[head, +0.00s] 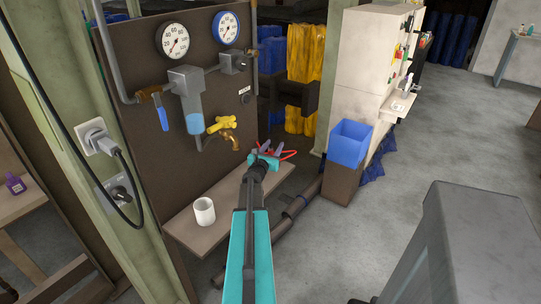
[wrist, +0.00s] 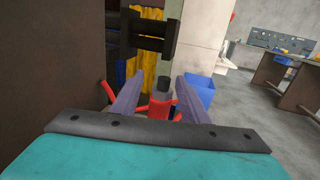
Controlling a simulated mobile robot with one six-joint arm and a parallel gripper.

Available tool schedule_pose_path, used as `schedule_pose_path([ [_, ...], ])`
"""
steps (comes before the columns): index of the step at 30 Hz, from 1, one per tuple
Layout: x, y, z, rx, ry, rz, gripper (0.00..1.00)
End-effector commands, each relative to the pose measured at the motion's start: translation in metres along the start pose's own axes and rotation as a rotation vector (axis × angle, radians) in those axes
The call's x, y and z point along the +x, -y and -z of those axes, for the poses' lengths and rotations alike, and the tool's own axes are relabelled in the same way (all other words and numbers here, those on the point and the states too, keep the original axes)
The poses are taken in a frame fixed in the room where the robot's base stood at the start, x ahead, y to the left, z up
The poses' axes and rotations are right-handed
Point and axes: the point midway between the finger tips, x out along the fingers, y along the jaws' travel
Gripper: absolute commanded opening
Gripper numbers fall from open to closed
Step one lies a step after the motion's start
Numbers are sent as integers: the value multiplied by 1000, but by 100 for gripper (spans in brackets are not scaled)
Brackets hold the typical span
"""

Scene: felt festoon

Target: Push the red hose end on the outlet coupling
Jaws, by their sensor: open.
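The red hose (head: 290,154) shows in the head view as a thin red loop by my gripper, beyond the far end of the small shelf. In the wrist view the red hose end (wrist: 160,108), with a dark tip, stands between my gripper's two purple fingers. My gripper (wrist: 162,82) is open, with a finger on each side of the hose end; I see no clear grip on it. It also shows in the head view (head: 271,149). A brass fitting (head: 229,138), probably the outlet coupling, sits on the brown panel below a yellow handle (head: 220,124), left of my gripper. The coupling does not show clearly in the wrist view.
Two gauges and a filter bowl (head: 193,121) project from the panel. A blue bin (head: 349,143) stands to the right. Open floor lies farther right.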

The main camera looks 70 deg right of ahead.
Motion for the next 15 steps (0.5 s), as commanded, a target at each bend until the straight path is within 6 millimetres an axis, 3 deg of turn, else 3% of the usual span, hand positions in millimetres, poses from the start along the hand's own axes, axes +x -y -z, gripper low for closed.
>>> schedule_pose_path([
  [12, 0, 0, 0, 0, 0, 0, 41],
  [15, 0, 0, 0, 0, 0, 0, 27],
])
